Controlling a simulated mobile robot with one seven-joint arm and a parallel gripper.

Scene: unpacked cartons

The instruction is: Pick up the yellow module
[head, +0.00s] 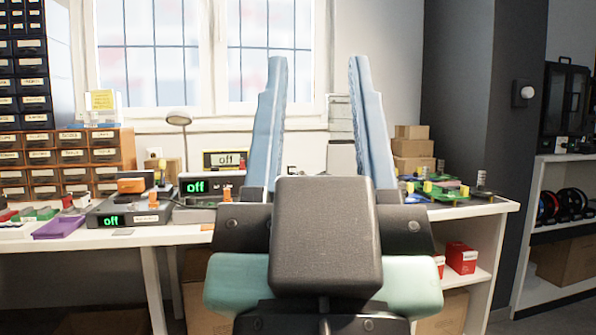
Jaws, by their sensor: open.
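My gripper (318,62) fills the middle of the head view, its two blue fingers standing well apart with nothing between them. I cannot tell for sure which thing is the yellow module. One candidate is a yellow-framed display (214,153) on the workbench, left of my gripper, partly behind other devices. Small yellow parts (427,187) also show among green circuit boards at the bench's right end, right of my gripper. The bench behind my gripper is partly hidden.
The white workbench (180,235) runs across the view. Grey devices with green "off" displays (110,220), a purple piece (60,227) and drawer cabinets (70,158) stand at left. Cardboard boxes (412,148) stand at the back right. A dark pillar (488,130) and shelf (565,220) are far right.

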